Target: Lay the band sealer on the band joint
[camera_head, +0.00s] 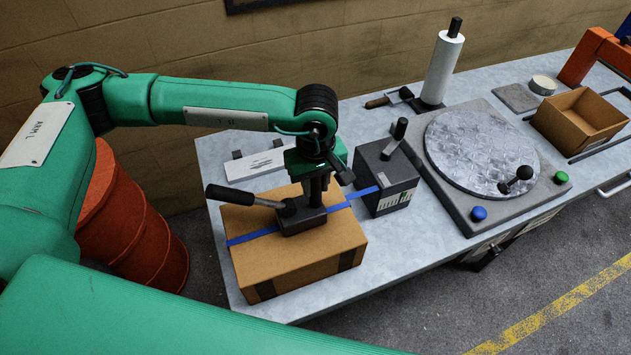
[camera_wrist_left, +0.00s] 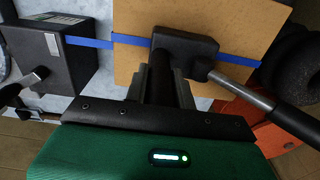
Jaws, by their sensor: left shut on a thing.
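The band sealer is a dark block (camera_head: 302,221) with a long black-gripped lever pointing left. It sits on or just above the top of the cardboard box (camera_head: 298,262), over the blue band (camera_head: 252,236). My left gripper (camera_head: 317,200) is above it, fingers down and shut on it. In the left wrist view the sealer (camera_wrist_left: 186,46) covers part of the blue band (camera_wrist_left: 240,58), which shows on both sides of it. The band joint itself does not show; the sealer may hide it. My right gripper is not in view.
The band runs to a dark dispenser (camera_head: 385,178) right of the box. A turntable (camera_head: 480,150) with knob and buttons, a white film roll (camera_head: 442,68) and an open carton (camera_head: 582,118) stand farther right. A red drum (camera_head: 130,230) stands left of the bench.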

